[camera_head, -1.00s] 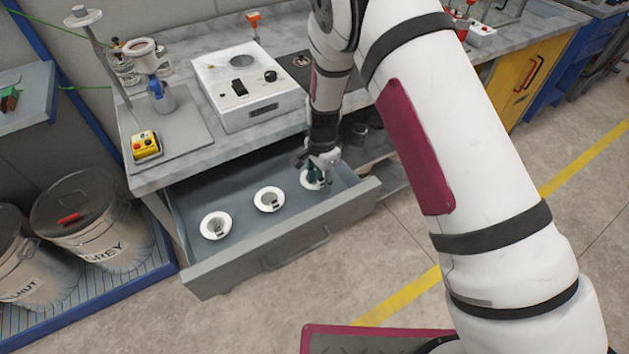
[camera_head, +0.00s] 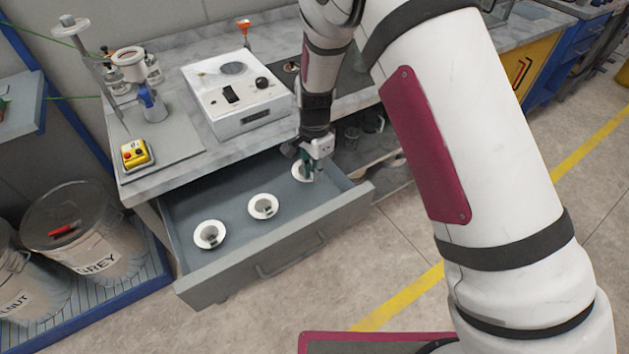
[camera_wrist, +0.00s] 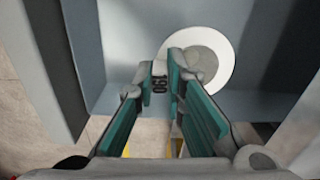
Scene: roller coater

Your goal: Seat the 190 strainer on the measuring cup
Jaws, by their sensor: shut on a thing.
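The 190 strainer (camera_wrist: 226,62) is a white ring with a grey mesh centre. The number 190 shows on its tab between my fingers in the wrist view. My gripper (camera_wrist: 168,80) is shut on that tab. In the head view, my gripper (camera_head: 306,166) and the strainer (camera_head: 297,173) are at the right end of the open drawer. The strainer's gap above the drawer floor is hard to judge. A blue-handled cup (camera_head: 151,103), which looks like the measuring cup, stands below a ring on the bench stand at the left.
Two similar strainers (camera_head: 263,206) (camera_head: 210,235) lie in the open grey drawer (camera_head: 285,262). A white instrument box (camera_head: 238,95) and a yellow button box (camera_head: 136,153) are on the bench. Lidded buckets (camera_head: 85,235) stand at the left. Jars stand on the shelf beside the drawer.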

